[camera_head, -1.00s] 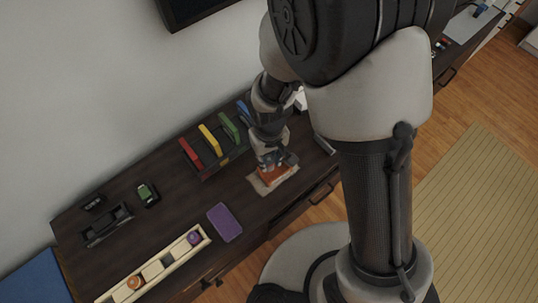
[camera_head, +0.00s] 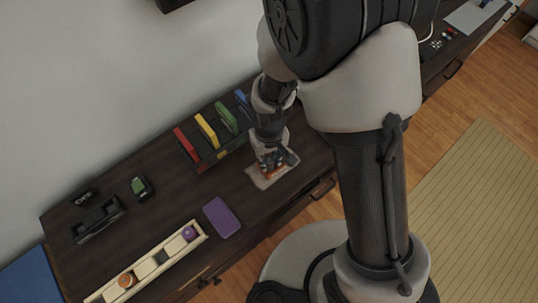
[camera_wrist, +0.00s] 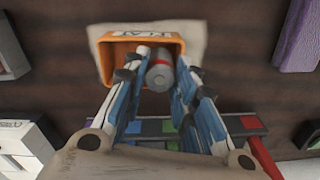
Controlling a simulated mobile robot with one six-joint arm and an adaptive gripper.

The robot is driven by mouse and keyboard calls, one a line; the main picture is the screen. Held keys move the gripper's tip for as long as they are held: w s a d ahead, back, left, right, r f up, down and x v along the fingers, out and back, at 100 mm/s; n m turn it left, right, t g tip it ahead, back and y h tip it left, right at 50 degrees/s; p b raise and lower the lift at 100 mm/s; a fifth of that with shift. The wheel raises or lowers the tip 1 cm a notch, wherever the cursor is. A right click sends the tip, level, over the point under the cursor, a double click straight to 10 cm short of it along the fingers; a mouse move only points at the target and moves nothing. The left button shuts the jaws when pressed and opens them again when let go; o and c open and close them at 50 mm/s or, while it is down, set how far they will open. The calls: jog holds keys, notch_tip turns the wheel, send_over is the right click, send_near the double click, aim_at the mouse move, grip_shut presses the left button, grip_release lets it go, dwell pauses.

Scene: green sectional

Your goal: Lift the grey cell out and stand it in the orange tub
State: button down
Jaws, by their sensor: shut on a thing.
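The grey cell (camera_wrist: 160,74), with a red band, is between my gripper's fingers in the wrist view. My gripper (camera_wrist: 160,88) is shut on it, fingers on both sides. The orange tub (camera_wrist: 104,62) carries a white label with dark lettering. The cell's end lies within the tub's outline, but I cannot tell whether it touches the bottom. In the head view my gripper (camera_head: 274,162) is at the tub (camera_head: 267,173) and hides most of it and the cell.
The tub stands on a pale mat (camera_head: 258,180) on the dark cabinet top. A rack with red, yellow (camera_head: 207,130), green and blue slabs is close behind. A purple book (camera_head: 222,217), a wooden tray with balls (camera_head: 150,262) and a black holder (camera_head: 98,221) are left.

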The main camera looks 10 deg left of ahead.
jog(key=shift+f, duration=0.25)
jog(key=c, duration=1.2)
grip_release()
notch_tip(320, 180, up, 12)
jog(key=shift+r, duration=0.1)
jog(key=shift+d, duration=0.1)
